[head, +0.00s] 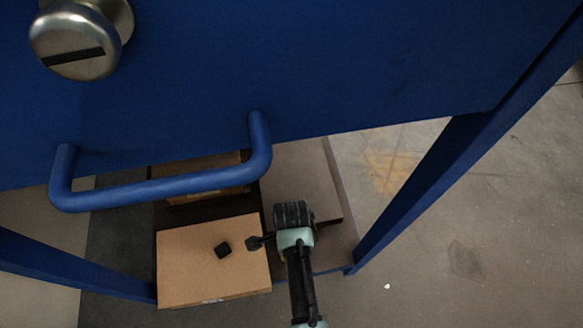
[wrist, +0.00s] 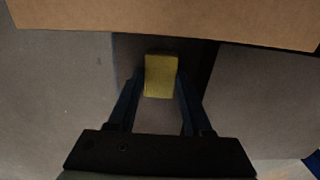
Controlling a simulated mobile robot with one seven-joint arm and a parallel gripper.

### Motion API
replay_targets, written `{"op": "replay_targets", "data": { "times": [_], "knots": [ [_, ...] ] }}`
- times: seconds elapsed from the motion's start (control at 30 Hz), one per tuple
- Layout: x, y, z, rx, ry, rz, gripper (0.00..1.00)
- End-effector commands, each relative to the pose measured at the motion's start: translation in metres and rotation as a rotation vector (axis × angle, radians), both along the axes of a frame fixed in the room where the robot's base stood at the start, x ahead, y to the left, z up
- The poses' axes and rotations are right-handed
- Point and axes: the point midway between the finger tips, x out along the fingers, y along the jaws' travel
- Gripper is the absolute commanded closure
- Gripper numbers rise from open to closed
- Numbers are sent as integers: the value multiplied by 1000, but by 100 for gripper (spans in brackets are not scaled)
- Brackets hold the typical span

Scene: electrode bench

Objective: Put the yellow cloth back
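The yellow cloth (wrist: 161,76) shows in the wrist view as a small, pale yellow block between the tips of my fingers. My gripper (wrist: 160,74) has a dark finger against each side of it, with no clear gap at the tips. The cloth cannot be made out in the head view. There, my arm's end (head: 292,216) is low under the blue bench, beside the right edge of a cardboard box, and my fingertips are not clear.
The blue bench front (head: 330,70) has a handle (head: 160,190) and a round metal knob (head: 75,45). Below are a cardboard box (head: 190,275), another box (head: 205,167) and a brownish flat surface (head: 300,175). A blue leg (head: 430,180) stands right, with bare floor beyond.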

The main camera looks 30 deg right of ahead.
Motion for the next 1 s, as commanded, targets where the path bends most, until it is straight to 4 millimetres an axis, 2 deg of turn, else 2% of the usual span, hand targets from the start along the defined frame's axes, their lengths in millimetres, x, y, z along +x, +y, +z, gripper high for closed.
{"op": "replay_targets", "data": {
  "times": [0.03, 0.13, 0.5, 0.67, 1.0],
  "knots": [
    [0, 0, 0, 0, 0, 0, 41],
    [0, 0, 0, 0, 0, 0, 23],
    [0, 0, 5, 0, -1, 0, 21],
    [0, 0, 29, 0, -1, 0, 21],
    [0, 0, 97, -1, -2, 0, 21]
  ]
}}
